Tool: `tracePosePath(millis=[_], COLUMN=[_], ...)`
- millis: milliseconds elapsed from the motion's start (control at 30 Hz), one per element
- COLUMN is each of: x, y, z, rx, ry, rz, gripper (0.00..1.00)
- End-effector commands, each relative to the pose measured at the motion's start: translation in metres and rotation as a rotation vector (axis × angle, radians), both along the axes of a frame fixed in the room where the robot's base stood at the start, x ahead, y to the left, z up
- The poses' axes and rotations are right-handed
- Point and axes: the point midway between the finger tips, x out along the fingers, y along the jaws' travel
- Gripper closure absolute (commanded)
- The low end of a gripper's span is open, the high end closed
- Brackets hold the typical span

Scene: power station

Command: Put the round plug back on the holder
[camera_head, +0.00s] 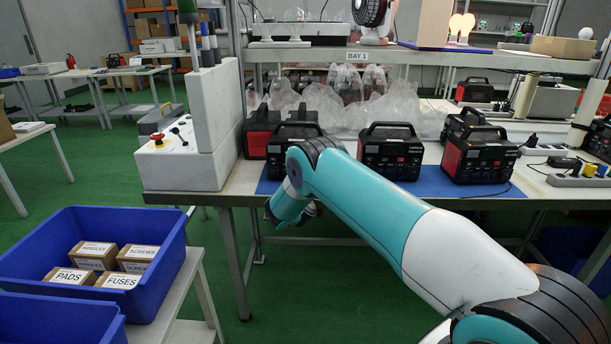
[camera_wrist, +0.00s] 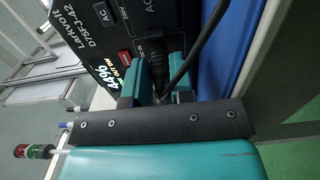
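In the wrist view, a black plug (camera_wrist: 154,50) with a black cable sits at the front panel of a black power station (camera_wrist: 128,35), by the lettering DC. Whether it is seated in a socket I cannot tell. My gripper (camera_wrist: 156,72) has one teal finger on each side of the plug, and the plug fills the gap between them. In the head view my gripper (camera_head: 290,213) is low at the table's front edge, mostly hidden by my arm. The power station in front of it (camera_head: 292,135) is partly covered by my arm. I cannot make out a plug holder.
More power stations (camera_head: 391,152) (camera_head: 478,150) stand on the blue mat (camera_head: 432,183). A grey box with a red button (camera_head: 190,160) stands at the left. A blue bin (camera_head: 150,270) with cartons is lower left. Power strips (camera_head: 580,180) lie at the right.

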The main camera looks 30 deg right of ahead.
Motion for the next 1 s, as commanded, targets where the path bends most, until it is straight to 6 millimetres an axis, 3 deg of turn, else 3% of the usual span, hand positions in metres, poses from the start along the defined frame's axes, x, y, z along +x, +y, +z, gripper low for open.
tracePosePath(millis=[33,100,633,1000], x=[0.0,0.0,-0.002,-0.014], y=[0.0,0.0,0.002,0.01], z=[0.0,0.0,0.0,0.0], rx=[0.0,0.0,0.0,0.0], ry=[0.0,0.0,0.001,0.001], rz=[0.0,0.0,0.0,0.0], gripper=[0.9,1.0,1.0,1.0])
